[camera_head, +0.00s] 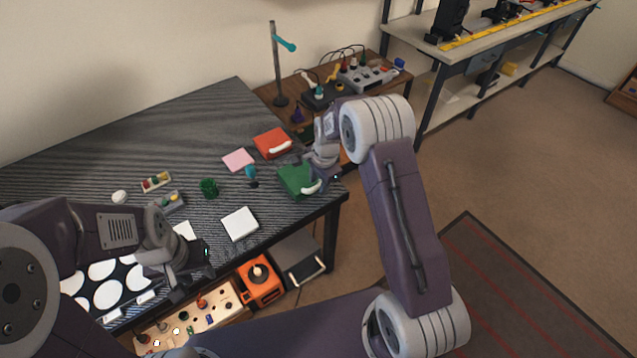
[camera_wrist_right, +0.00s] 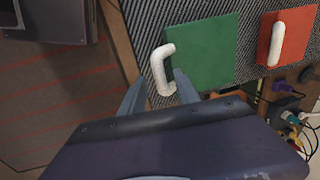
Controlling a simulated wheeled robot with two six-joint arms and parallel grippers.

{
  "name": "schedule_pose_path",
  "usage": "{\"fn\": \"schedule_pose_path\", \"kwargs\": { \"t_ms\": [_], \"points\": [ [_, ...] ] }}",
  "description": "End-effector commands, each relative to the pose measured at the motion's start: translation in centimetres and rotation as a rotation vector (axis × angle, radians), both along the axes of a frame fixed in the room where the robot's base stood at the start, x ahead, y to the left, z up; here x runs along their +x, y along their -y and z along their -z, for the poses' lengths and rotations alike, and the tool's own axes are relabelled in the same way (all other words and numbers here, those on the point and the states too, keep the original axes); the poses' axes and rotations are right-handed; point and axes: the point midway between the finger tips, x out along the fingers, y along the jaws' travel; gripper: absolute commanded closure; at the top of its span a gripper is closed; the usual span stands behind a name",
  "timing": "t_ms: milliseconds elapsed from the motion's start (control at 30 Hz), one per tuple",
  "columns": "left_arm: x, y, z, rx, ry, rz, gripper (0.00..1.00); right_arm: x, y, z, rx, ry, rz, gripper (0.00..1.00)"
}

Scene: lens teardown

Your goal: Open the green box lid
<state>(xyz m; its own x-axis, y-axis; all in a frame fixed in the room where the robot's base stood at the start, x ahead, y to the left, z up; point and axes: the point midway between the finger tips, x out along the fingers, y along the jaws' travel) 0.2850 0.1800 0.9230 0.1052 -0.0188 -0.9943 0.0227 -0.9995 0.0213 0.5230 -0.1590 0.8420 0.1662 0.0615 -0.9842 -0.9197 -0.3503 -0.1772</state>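The green box (camera_head: 290,177) sits near the right edge of the dark table, with its lid flat on top. The lid's white handle (camera_head: 312,188) is on the side toward the table edge. In the right wrist view the green lid (camera_wrist_right: 212,52) lies just ahead and its white handle (camera_wrist_right: 160,68) shows between my finger tips. My right gripper (camera_wrist_right: 160,92) is open, with one finger on each side of the handle; I cannot tell whether they touch it. My left gripper (camera_head: 190,282) hangs over the front table edge; its fingers are too small and dark to read.
A red box (camera_head: 272,143) with a white handle stands behind the green box. A pink pad (camera_head: 238,159), a white square (camera_head: 240,224) and a small green cylinder (camera_head: 209,187) lie to the left. An orange bin (camera_head: 260,283) stands below the front edge. The back left tabletop is clear.

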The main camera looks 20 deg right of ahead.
Motion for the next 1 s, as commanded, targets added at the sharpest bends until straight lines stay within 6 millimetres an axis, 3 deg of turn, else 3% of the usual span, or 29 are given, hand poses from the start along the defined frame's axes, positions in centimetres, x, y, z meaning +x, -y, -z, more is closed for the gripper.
{"fn": "schedule_pose_path", "kwargs": {
  "t_ms": [267,400,433,1000],
  "points": [
    [0.0,0.0,0.01,0.0,0.0,0.0,0.64,0.12,-0.02,0.37,0.0,0.002,0.0,0.62],
    [0.0,0.0,0.01,0.0,0.0,0.0,0.64,0.11,-0.02,0.36,-0.001,0.001,0.0,0.95],
    [0.0,0.0,0.01,0.0,0.0,0.0,0.64,0.1,-0.03,0.36,-0.001,0.001,0.0,1.0],
    [0.0,0.0,0.01,0.0,0.0,0.0,0.64,0.08,-0.03,0.35,0.0,0.001,0.0,1.0]
  ]
}}
